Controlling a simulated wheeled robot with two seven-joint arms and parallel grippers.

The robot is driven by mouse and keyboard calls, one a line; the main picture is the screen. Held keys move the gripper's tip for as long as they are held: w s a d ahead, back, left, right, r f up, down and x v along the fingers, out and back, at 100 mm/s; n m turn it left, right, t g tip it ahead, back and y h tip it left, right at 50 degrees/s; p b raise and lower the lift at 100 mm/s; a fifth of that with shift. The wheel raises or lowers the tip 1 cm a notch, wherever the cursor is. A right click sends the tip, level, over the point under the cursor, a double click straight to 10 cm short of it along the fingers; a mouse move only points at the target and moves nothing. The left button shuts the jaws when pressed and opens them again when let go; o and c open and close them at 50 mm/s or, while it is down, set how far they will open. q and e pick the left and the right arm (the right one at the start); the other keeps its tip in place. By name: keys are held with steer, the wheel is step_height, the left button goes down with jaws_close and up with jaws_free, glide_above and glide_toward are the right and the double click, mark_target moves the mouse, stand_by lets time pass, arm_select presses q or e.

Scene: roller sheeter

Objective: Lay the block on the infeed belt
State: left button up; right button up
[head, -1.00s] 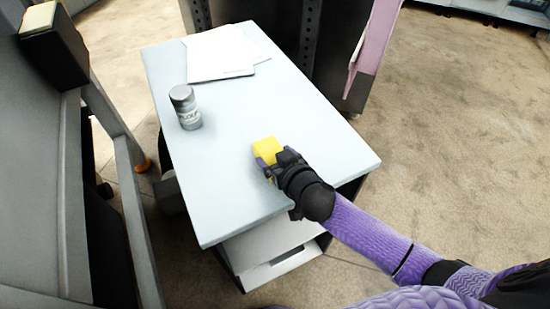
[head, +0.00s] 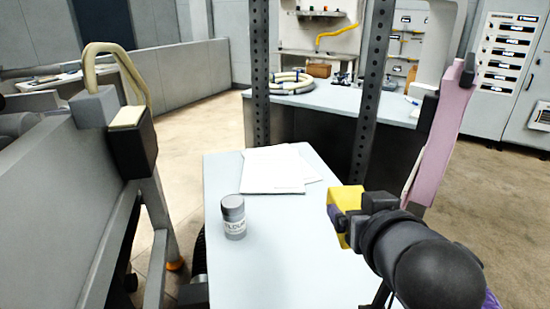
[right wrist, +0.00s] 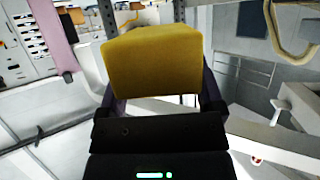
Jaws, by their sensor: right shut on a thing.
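A yellow block (head: 344,200) is held in my right gripper (head: 352,217), which is shut on it. They are raised above the right side of the pale table in the head view. In the right wrist view the block (right wrist: 153,62) fills the space between the two fingers and stands out past their tips. A grey machine (head: 70,185) stands at the left of the head view, with grey rollers (head: 18,122) at its upper left. The surface of the infeed belt cannot be made out. My left gripper is not in view.
The pale table (head: 285,265) carries a grey flour can (head: 233,217) and white papers (head: 272,170). A cream hoop handle (head: 118,62) rises on the machine's near end.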

steer(key=w+a+f+n+y+p, duration=0.2)
steer(key=f+p, duration=0.5)
steer(key=f, duration=0.6)
steer(key=shift+w+a+f+y, duration=0.3)
steer(key=shift+w+f+y, duration=0.1)
steer(key=shift+w, duration=0.25)
step_height(320, 180, down, 10)
steer(key=b, duration=0.4)
steer(key=shift+r, duration=0.25)
steer(key=shift+f, duration=0.1)
